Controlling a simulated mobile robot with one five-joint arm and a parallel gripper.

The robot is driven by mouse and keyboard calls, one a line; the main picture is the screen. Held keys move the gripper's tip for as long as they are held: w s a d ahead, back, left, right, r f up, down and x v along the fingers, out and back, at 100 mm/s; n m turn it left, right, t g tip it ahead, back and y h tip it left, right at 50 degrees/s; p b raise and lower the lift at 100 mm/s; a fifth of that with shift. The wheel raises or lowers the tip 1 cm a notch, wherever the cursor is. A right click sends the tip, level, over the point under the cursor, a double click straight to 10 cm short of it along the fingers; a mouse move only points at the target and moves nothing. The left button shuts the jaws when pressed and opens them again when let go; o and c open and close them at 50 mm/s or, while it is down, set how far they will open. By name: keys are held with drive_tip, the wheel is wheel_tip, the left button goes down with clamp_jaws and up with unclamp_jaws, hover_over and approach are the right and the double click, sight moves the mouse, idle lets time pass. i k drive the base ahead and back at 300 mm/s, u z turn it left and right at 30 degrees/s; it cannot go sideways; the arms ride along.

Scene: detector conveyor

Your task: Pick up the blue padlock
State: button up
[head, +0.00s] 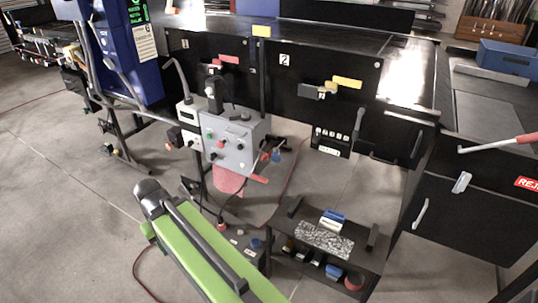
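A small blue object that looks like the blue padlock (276,155) is at the right side of the grey control box (232,140). It is beside red and dark parts there. It is too small to tell whether it hangs from the box or is locked onto something. I cannot make out my gripper's fingers anywhere in the head view, and nothing is seen touching the blue object.
A green beam with a dark grey rail (205,255) fills the lower middle foreground. A low black bench (360,262) holds blue items (335,216). Black panels numbered 1 and 2 (320,75) stand behind the box. A black cabinet (455,215) is at right. Open floor (75,190) lies left.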

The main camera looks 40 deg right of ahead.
sight(276, 157)
drive_tip(key=i, duration=0.9)
drive_tip(key=z, duration=0.05)
